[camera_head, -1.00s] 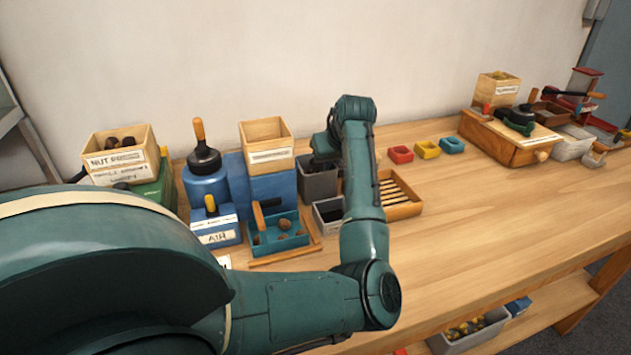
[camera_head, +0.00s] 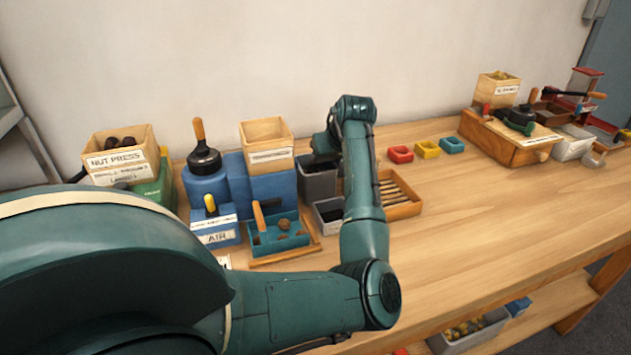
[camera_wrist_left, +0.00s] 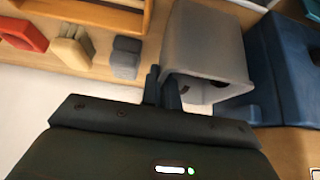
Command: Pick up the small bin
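The small grey bin (camera_head: 318,182) stands on the workbench beside a blue block, partly behind my left arm in the head view. In the left wrist view the bin (camera_wrist_left: 208,40) shows large at upper centre, its opening toward the camera. My left gripper (camera_wrist_left: 162,82) is at one side wall of the bin. Its two dark fingers are close together, one outside the wall and one in front of the opening, with the wall edge between them. It looks shut on that wall; the contact itself is partly hidden. My right gripper is not in view.
A second small grey container (camera_head: 329,212) and a slotted wooden tray (camera_head: 401,193) lie close by. Red (camera_head: 400,154), yellow (camera_head: 427,149) and blue (camera_head: 452,145) small pieces sit to the right. The bench (camera_head: 480,210) is clear at centre right.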

